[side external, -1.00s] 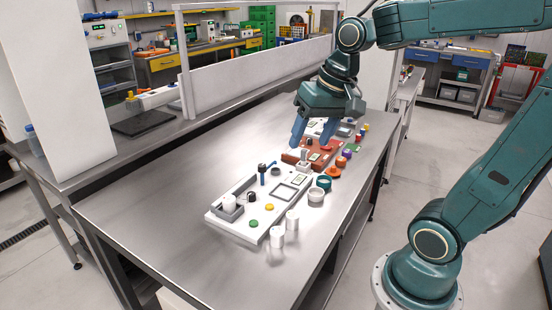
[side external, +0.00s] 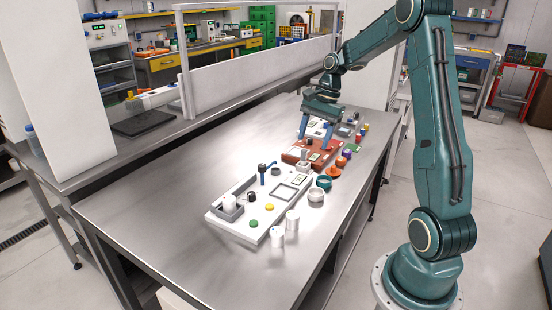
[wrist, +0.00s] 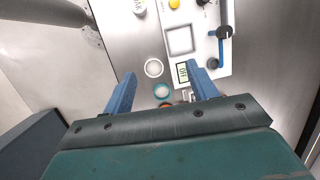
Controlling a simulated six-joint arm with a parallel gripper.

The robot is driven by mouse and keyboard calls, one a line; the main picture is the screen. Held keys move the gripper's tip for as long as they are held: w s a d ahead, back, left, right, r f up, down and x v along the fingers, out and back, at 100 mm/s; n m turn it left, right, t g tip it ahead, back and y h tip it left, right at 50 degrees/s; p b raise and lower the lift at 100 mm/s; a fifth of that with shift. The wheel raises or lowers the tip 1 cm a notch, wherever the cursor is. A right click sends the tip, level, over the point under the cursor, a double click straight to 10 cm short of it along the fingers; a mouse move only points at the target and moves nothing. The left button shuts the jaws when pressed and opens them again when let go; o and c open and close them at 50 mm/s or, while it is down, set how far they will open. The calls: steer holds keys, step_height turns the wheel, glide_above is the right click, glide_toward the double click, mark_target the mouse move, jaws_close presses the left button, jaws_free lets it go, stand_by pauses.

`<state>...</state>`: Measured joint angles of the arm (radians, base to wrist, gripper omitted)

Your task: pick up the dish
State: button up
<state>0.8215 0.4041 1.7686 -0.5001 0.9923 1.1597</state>
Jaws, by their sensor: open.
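Several small round pieces stand along the right side of the panels. A pale, open round dish (side external: 316,195) is at the near end of the row, with a teal round dish (side external: 324,182) just behind it and an orange one (side external: 334,172) beyond. In the wrist view the pale dish (wrist: 153,68) shows between the blue fingers, with the teal dish (wrist: 162,90) below it. I cannot tell which one the task means. My gripper (side external: 315,138) is open and empty, fingers pointing down, above the red-brown panel, farther back than the pale dish. The wrist view also shows my gripper (wrist: 160,68).
A white panel (side external: 232,222) with a square frame, a blue-handled lever (side external: 262,175) and buttons lies left of the dishes. Two white cylinders (side external: 284,229) stand near its front corner. A red-brown panel (side external: 290,158) lies behind. The steel table's left side is bare.

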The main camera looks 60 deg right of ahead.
steer(key=s+d+f+m+y, duration=0.1)
steer(key=s+d+f+m, duration=0.3)
steer(key=d+f, duration=0.45)
glide_above(316, 195)
steer(key=d, duration=0.2)
steer(key=shift+s+a+f, duration=0.1)
steer(key=shift+s+f, duration=0.05)
steer(key=shift+f, duration=1.1)
steer(key=shift+s+f, duration=0.15)
steer(key=shift+f, duration=1.05)
steer(key=shift+s+a+f, duration=0.1)
steer(key=shift+s+f, duration=0.05)
steer(key=shift+f, duration=1.1)
steer(key=shift+f+m, duration=0.1)
steer(key=shift+m, duration=0.2)
steer(key=shift+x, duration=2.45)
steer(key=shift+s, duration=0.1)
steer(key=c, duration=0.7)
